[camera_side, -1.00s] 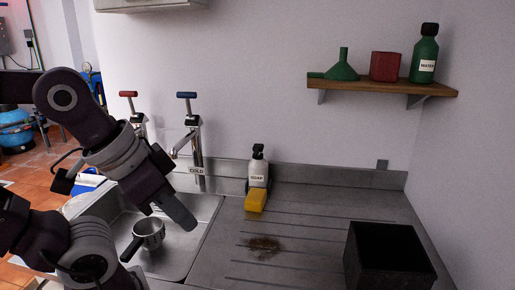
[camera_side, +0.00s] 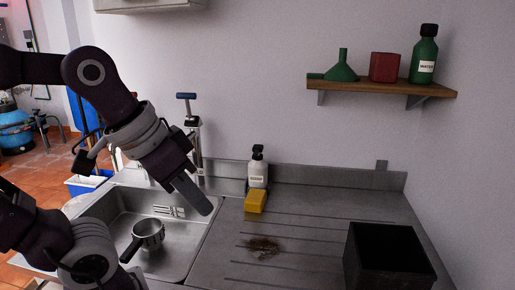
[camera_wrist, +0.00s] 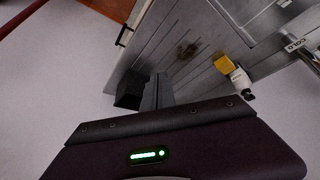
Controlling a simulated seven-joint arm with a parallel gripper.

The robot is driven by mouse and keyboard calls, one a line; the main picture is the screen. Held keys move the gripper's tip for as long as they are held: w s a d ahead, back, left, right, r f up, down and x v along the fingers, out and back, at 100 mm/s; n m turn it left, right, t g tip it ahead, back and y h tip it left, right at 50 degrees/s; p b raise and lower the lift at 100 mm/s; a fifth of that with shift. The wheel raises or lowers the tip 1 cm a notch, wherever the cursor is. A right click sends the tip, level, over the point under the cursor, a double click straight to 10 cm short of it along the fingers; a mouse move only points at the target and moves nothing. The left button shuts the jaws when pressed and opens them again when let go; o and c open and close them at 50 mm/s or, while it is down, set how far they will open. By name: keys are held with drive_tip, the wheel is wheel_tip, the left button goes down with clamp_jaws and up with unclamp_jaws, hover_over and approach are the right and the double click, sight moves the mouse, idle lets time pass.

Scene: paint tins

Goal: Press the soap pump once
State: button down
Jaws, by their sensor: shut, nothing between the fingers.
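The soap bottle (camera_side: 257,172) is white with a black pump top and a "SOAP" label. It stands upright at the back of the steel counter, just behind a yellow sponge (camera_side: 255,201). My gripper (camera_side: 206,207) is shut and empty, over the right part of the sink, left of the bottle and apart from it. In the wrist view the shut fingers (camera_wrist: 158,92) point toward the counter. The soap bottle (camera_wrist: 241,81) is to their right there, next to the sponge (camera_wrist: 222,62).
The sink (camera_side: 180,250) holds a metal pot (camera_side: 149,233). A tap with a blue handle (camera_side: 187,97) stands behind it. A black bin (camera_side: 388,262) is at front right. A shelf (camera_side: 380,88) holds a funnel, red can and green bottle. A brown stain (camera_side: 263,246) marks the open counter.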

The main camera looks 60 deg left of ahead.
drive_tip(key=w+a+r+n, duration=0.25)
drive_tip(key=w+r, duration=0.25)
drive_tip(key=w, duration=0.7)
drive_tip(key=n+t, duration=0.4)
drive_tip(key=n, duration=0.1)
hover_over(255, 147)
wheel_tip(255, 147, down, 4)
drive_tip(key=shift+w+a, duration=0.15)
drive_tip(key=shift+f, duration=4.35)
drive_tip(key=shift+f, duration=0.45)
